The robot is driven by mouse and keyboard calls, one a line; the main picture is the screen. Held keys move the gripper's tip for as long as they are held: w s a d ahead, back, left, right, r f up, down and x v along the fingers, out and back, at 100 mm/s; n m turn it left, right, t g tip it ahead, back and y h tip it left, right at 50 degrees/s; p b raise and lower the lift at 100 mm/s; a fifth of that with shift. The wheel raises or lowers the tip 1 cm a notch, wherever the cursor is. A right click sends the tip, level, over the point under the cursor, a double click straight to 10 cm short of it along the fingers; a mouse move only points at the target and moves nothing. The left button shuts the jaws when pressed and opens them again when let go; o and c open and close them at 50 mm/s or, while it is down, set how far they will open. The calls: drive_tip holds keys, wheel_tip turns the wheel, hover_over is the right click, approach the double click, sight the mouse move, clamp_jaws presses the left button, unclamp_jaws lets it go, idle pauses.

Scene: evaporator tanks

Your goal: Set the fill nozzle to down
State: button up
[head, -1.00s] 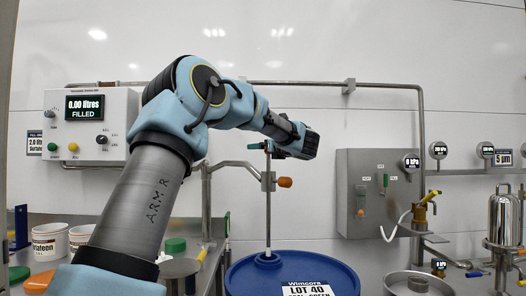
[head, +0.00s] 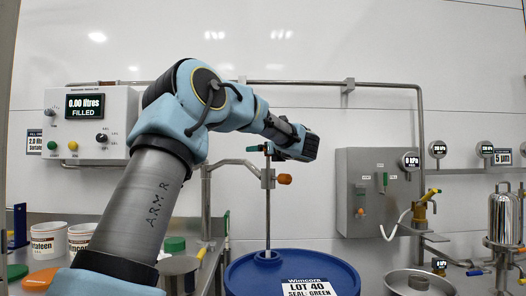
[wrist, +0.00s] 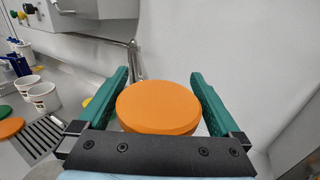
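The fill nozzle is a thin vertical steel pipe (head: 268,215) in the head view. It stands upright, with its lower end at the top of the blue drum (head: 245,275). An orange knob (head: 284,179) sticks out to the right of the pipe's clamp. My gripper is at the pipe's upper end, pointing left, partly hidden by its own body. In the wrist view my gripper (wrist: 160,85) has two green fingers set apart, with an orange disc (wrist: 158,105) between them. Narrow gaps show beside the disc. Whether the disc is the knob is not clear.
A control box (head: 100,125) with a display reading 0.00 litres, FILLED is on the wall at left. White tubs (head: 48,240) stand on the bench. A grey box (head: 372,215) with switches and a horizontal wall pipe (head: 310,83) are behind and right of the nozzle.

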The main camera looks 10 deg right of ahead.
drive_tip(key=shift+s, duration=0.1)
drive_tip(key=b+v, duration=0.1)
drive_tip(key=v, duration=0.9)
drive_tip(key=shift+s+d+b, duration=0.1)
drive_tip(key=shift+s+b, duration=0.2)
drive_tip(key=shift+b, duration=0.1)
